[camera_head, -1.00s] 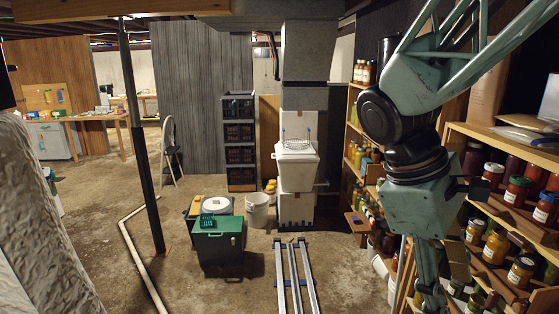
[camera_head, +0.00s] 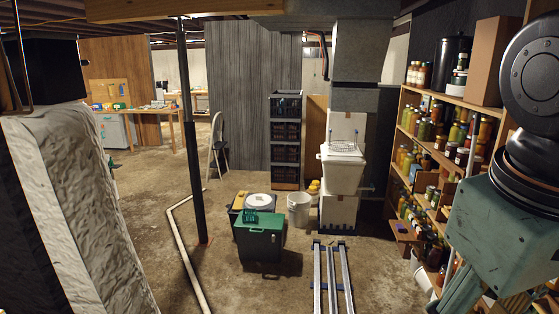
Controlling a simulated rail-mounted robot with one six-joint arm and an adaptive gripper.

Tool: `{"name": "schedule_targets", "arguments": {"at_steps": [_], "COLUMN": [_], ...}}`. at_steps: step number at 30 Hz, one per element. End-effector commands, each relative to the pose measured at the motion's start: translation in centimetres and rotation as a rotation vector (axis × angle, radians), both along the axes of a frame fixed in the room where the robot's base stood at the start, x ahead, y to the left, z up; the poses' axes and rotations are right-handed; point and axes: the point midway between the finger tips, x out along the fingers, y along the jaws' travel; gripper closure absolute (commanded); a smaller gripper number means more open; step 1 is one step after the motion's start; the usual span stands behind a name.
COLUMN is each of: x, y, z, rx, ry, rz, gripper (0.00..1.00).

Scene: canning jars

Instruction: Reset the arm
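My arm fills the right edge of the head view, with a round black joint and a teal wrist housing (camera_head: 505,240) below it. Slender teal parts run from the housing down to the bottom edge. I cannot make out my gripper's fingertips, so whether it is open or shut does not show. No held object can be seen. The arm stands in front of part of the jar shelf (camera_head: 446,149), as seen from the head.
Shelves with many filled jars line the right wall. A green bin (camera_head: 260,240), a white bucket (camera_head: 299,208) and a white tub on a stand (camera_head: 342,172) are ahead. Metal rails (camera_head: 333,280) run along the floor. A dark post (camera_head: 190,140) stands left. Floor between is clear.

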Motion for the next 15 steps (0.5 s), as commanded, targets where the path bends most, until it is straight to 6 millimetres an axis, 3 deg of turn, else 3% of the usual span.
{"name": "schedule_targets", "arguments": {"at_steps": [15], "x": [-1.9], "y": [4.3], "z": [1.7], "rx": [0.15], "ry": [-0.171], "rz": [-0.13], "gripper": [0.48]}}
